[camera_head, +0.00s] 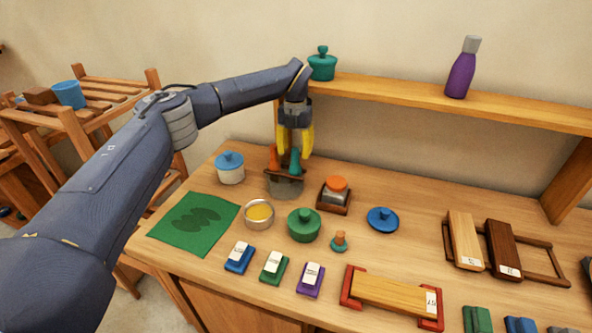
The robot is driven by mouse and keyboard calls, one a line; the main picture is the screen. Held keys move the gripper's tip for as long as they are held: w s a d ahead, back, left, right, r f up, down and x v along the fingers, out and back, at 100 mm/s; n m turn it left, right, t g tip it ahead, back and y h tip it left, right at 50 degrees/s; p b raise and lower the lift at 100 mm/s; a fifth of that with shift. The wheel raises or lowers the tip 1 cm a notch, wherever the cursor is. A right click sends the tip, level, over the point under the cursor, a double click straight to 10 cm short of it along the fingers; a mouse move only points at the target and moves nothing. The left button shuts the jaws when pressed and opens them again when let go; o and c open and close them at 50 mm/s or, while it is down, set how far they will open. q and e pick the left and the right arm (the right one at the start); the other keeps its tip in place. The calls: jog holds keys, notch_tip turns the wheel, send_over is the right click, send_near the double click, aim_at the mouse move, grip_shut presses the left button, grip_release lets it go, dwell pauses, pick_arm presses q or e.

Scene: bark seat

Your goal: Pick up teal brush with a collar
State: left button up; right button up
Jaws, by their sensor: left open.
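A teal brush (295,162) stands upright, its handle showing, in a brown holder (291,178) over a grey, see-through jar. An orange-handled one (273,158) stands beside it on the left. My left gripper (295,150) points down with its yellow fingers open, directly over the teal handle. The fingertips reach about the height of its top; I cannot tell whether they touch it. The brush's collar and lower part are hidden by the holder. My right gripper is not in view.
A white pot with blue lid (230,168), a yellow-filled bowl (259,213), a green lidded pot (304,225) and an orange-topped block (335,194) stand close around. A wooden shelf (420,96) bearing a teal jar and purple bottle runs behind. A green mat (195,222) lies left.

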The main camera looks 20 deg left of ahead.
aim_at(295, 163)
pick_arm(q)
jog(key=shift+f, duration=2.8)
jog(key=shift+c, duration=0.4)
grip_shut()
